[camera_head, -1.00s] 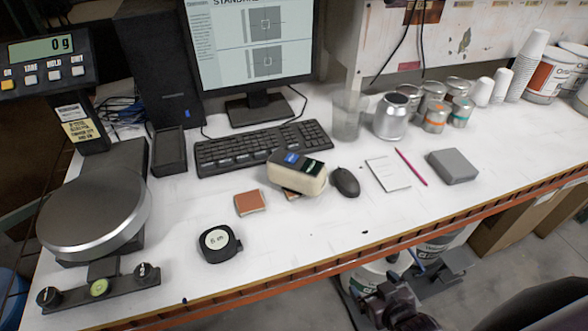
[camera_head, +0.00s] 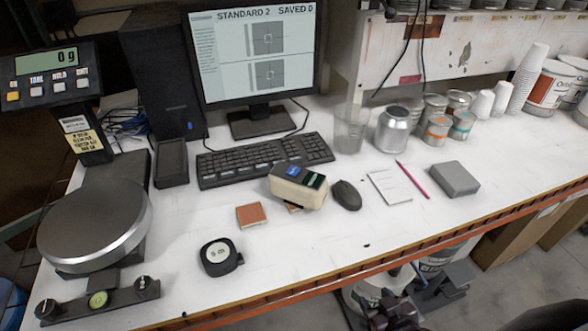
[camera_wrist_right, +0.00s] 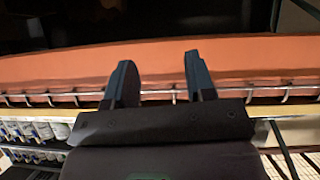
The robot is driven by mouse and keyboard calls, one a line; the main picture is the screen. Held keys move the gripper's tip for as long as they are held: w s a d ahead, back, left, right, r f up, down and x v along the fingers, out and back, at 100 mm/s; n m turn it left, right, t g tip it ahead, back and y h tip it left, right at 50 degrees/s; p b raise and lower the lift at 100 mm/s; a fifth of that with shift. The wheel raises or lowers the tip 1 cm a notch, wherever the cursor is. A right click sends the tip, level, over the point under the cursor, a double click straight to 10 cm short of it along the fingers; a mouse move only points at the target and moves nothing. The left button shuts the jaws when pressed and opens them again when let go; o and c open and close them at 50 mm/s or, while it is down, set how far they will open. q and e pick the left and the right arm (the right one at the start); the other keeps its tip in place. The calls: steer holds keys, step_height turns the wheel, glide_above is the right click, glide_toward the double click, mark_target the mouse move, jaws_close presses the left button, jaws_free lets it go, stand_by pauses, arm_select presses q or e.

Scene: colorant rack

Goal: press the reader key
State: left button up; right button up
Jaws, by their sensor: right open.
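The reader (camera_head: 298,187) is a cream handheld device with a dark top, a small blue screen and a green-edged dark part. It sits on the white bench in front of the keyboard, over a partly hidden sample card. Which part is its key is too small to tell. My right gripper (camera_head: 398,312) is below the bench's front edge at the bottom of the head view, well apart from the reader. In the right wrist view its two dark fingers (camera_wrist_right: 158,82) are spread with nothing between them, facing the orange bench edge. My left gripper is not in view.
The orange bench edge (camera_head: 400,251) lies between my right gripper and the bench top. The monitor (camera_head: 252,55) reads "STANDARD 2 SAVED 0".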

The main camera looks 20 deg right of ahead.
jaws_close()
stand_by(1.3)
